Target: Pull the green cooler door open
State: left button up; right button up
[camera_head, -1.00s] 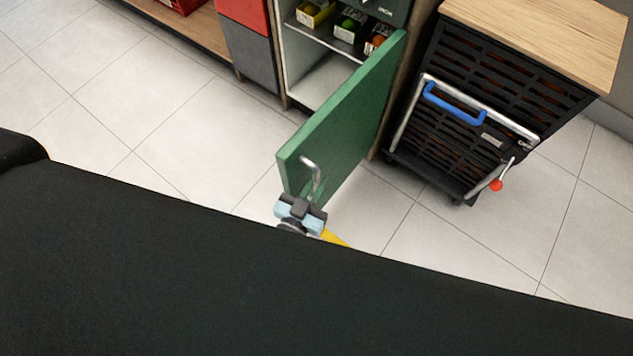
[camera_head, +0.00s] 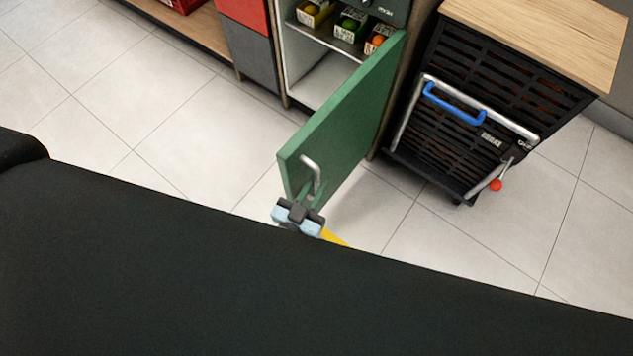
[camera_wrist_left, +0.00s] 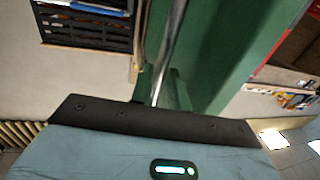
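The green cooler door (camera_head: 345,115) stands swung well out from the cooler, and its white inside (camera_head: 325,80) is exposed. A bent metal handle (camera_head: 312,172) sits on the door near its free edge. My left gripper (camera_head: 311,196) is at the lower end of this handle. In the left wrist view the handle (camera_wrist_left: 170,50) rises from just past the dark front edge of my gripper, with the green door (camera_wrist_left: 235,45) behind it. The fingertips are mostly hidden, so I cannot tell whether they close on the handle. My right gripper is not in view.
Fruit boxes (camera_head: 350,24) sit on the cooler's upper shelf. A black slatted cart (camera_head: 490,95) with a blue-gripped handle and wooden top stands right of the door. A red and grey cabinet (camera_head: 248,50) is left of the cooler. Tiled floor (camera_head: 170,110) is clear at left.

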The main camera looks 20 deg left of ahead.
pick_arm(q)
jog(key=s+a, duration=0.1)
jog(key=s, duration=0.5)
jog(key=shift+s, duration=0.3)
jog(key=shift+a, duration=0.1)
